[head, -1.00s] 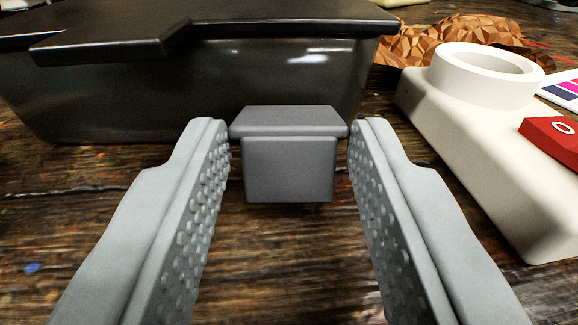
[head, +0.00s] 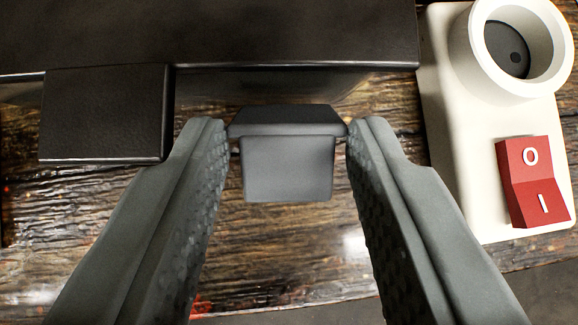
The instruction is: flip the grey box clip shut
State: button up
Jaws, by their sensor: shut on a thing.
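A dark grey-black box (head: 290,28) with a flat lid stands at the top of the view, seen from above. A flat clip (head: 105,112) sticks out from its near edge on the left, folded outward rather than down against the wall. My gripper (head: 288,128) is in front of the box, to the right of the clip. Its fingertips are on both sides of a small grey block (head: 288,168) with a wider cap, shut on the cap's edges. The left finger's tip is close to the clip's right edge; I cannot tell whether they touch.
A white housing (head: 447,150) with a round ring (head: 482,40) and a red rocker switch (head: 535,180) marked O and I stands at the right. The worn wooden table (head: 290,265) is bare in front of the box; its near edge shows at the bottom.

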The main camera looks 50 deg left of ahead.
jog(key=shift+w+a+r+g+h, duration=0.1)
jog(key=shift+a+r+g+h, duration=0.15)
jog(key=shift+h, duration=0.25)
jog(key=o, duration=0.8)
jog(key=shift+o, duration=0.2)
jog(key=shift+d+f, duration=0.1)
jog(key=shift+f, duration=0.05)
